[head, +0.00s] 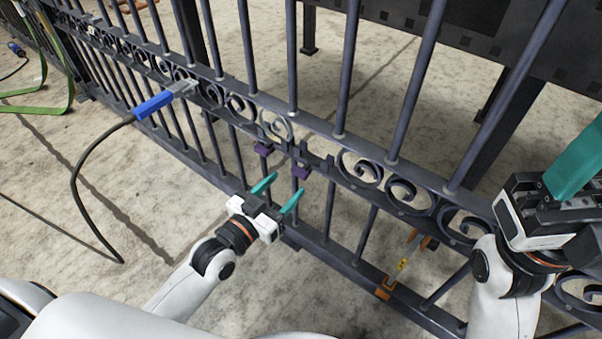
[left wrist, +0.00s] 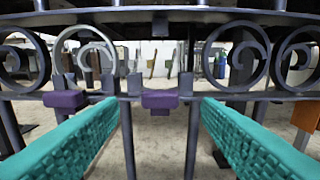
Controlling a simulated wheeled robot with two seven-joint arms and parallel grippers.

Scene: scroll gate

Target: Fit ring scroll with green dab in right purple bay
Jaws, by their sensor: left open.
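The dark metal gate has two purple bays on its scroll rail. The right purple bay (head: 301,172) is empty; it also shows in the left wrist view (left wrist: 160,99). A paler grey scroll (head: 275,125) stands above the left purple bay (head: 263,149), and shows in the left wrist view (left wrist: 86,48). I see no green dab on any scroll. My left gripper (head: 278,193) is open and empty, in front of and below the bays, its teal fingers pointing at the gate. My right gripper (head: 572,160) is at the right edge, partly cut off; its jaw gap is not clear.
A blue-handled tool (head: 153,104) with a black cable rests at the rail on the left. A green strap (head: 50,108) lies far left. Orange clamps (head: 385,288) with a yellow tag are low on the gate, right of the left gripper. The floor in front is mostly clear.

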